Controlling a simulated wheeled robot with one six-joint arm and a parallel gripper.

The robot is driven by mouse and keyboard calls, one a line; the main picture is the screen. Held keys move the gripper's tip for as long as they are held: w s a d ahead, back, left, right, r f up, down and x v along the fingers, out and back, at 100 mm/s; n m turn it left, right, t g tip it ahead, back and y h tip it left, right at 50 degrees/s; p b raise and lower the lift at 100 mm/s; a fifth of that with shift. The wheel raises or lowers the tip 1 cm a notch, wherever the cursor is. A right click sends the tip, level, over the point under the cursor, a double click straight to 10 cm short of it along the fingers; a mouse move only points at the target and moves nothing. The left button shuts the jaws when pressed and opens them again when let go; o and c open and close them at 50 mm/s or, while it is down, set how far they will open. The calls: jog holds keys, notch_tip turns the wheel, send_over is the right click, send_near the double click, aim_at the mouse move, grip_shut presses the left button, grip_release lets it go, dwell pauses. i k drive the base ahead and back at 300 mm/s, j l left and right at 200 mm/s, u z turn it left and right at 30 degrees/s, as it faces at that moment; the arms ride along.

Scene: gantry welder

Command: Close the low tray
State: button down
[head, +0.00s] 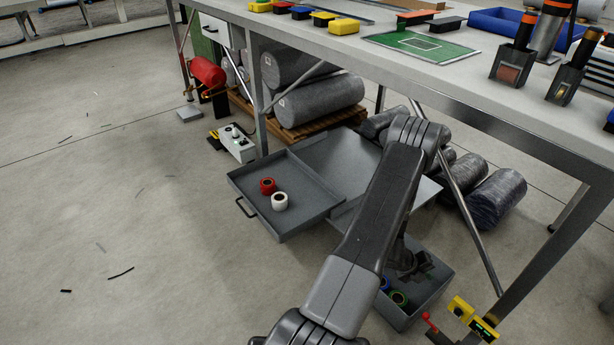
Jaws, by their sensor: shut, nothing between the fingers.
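A grey tray (240,183) with a handle on its left side is pulled out from under a flat grey top (335,150). It holds a red roll (267,186) and a white roll (280,202). A second grey tray (428,297) is out at the lower right and holds a blue and a green roll (398,299). I cannot tell for certain which is the low tray. My gripper (418,272) is shut and empty, over or in the second tray. My arm hides part of that tray and of the grey top; contact is unclear.
A workbench (480,85) with slanted legs and braces stands above. Grey rolled bundles (320,100) lie on a pallet behind, and more (495,195) lie at the right. A control box (237,143) sits behind the left tray. The floor at left is mostly clear.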

aim_at(311, 198)
jog(key=i+j+u, duration=0.15)
jog(key=i+u, duration=0.95)
jog(key=i, duration=0.15)
